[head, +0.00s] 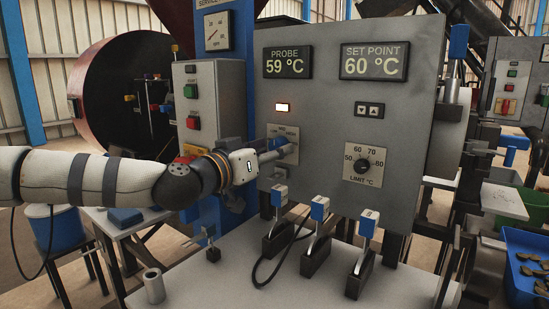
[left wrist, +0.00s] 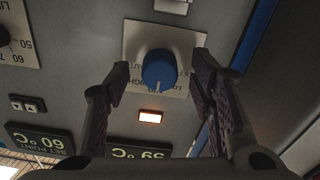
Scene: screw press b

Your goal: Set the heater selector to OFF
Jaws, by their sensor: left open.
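The heater selector is a blue knob (left wrist: 158,68) on a pale labelled plate (left wrist: 134,36). The left wrist view shows it upside down. A white pointer mark on the knob points toward the lit lamp, which is upward in the head view. The plate (head: 291,132) shows in the head view, partly covered by my gripper; its lettering is too small to read surely. My left gripper (head: 277,152) is at the selector. In the left wrist view my left gripper (left wrist: 160,86) is open, with a finger on each side of the knob and gaps between. My right gripper is not in view.
The panel has a PROBE display (head: 288,62) reading 59 °C, a SET POINT display (head: 375,61) reading 60 °C and a limit dial (head: 364,166). Several blue-topped levers (head: 319,208) stand below on the grey bench (head: 215,280).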

